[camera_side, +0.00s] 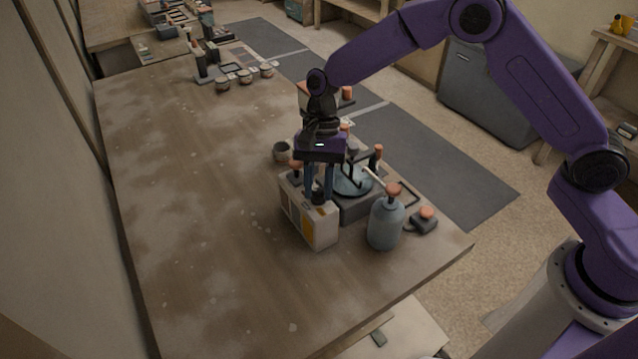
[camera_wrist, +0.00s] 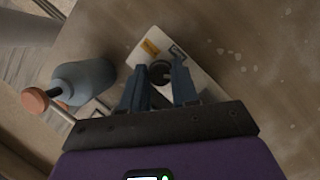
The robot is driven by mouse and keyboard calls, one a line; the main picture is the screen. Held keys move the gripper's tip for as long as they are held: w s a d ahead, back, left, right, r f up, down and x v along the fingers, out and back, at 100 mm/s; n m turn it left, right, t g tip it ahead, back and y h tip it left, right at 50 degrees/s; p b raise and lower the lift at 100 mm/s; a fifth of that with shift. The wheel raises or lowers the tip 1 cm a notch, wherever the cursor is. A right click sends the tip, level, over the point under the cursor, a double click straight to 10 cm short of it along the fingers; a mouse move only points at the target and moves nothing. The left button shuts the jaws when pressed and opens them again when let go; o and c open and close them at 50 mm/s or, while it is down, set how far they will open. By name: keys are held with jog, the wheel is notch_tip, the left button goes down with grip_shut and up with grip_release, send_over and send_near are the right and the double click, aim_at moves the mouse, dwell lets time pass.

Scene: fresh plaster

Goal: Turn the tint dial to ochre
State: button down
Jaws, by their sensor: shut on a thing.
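The tint dial (camera_wrist: 160,71) is a small dark round knob on top of a pale box (camera_side: 313,227) near the front of the table. My gripper (camera_side: 319,196) points down over the box, with its two blue fingers on either side of the knob. In the wrist view my gripper (camera_wrist: 159,88) is shut on the dial. An ochre-yellow patch (camera_wrist: 150,47) shows on the box's top beyond the knob, beside a dark bracket-shaped mark. Yellow-orange panels show on the box's side in the side view. The dial's pointer, if it has one, cannot be made out.
A blue-grey bottle (camera_side: 386,224) with an orange cap stands close right of the box; it also shows in the wrist view (camera_wrist: 84,80). A grey mixing unit (camera_side: 356,207) stands behind. The wooden table (camera_side: 200,230) is clear to the left.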

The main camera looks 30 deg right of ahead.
jog(key=n+h, duration=0.1)
jog(key=n, duration=0.1)
jog(key=n+g+h, duration=0.1)
jog(key=n, duration=0.2)
jog(key=shift+w+a+n, duration=0.1)
jog(key=shift+a+n, duration=0.05)
jog(key=shift+n, duration=0.15)
jog(key=n+h, duration=0.1)
jog(key=n, duration=0.1)
jog(key=n+h, duration=0.1)
jog(key=n, duration=0.2)
jog(key=shift+a, duration=0.15)
jog(key=n+h, duration=0.1)
jog(key=n, duration=0.2)
jog(key=n+t, duration=0.1)
jog(key=n, duration=0.1)
jog(key=shift+a+n+h, duration=0.1)
jog(key=shift+n+h, duration=0.3)
jog(key=n+t, duration=0.1)
jog(key=n, duration=0.1)
jog(key=n+t+h, duration=0.1)
jog(key=n, duration=0.2)
jog(key=shift+a+n, duration=0.1)
jog(key=shift+n, duration=0.2)
jog(key=c, duration=0.8)
grip_release()
jog(key=shift+s, duration=0.2)
jog(key=shift+c, duration=0.2)
jog(key=shift+r, duration=0.1)
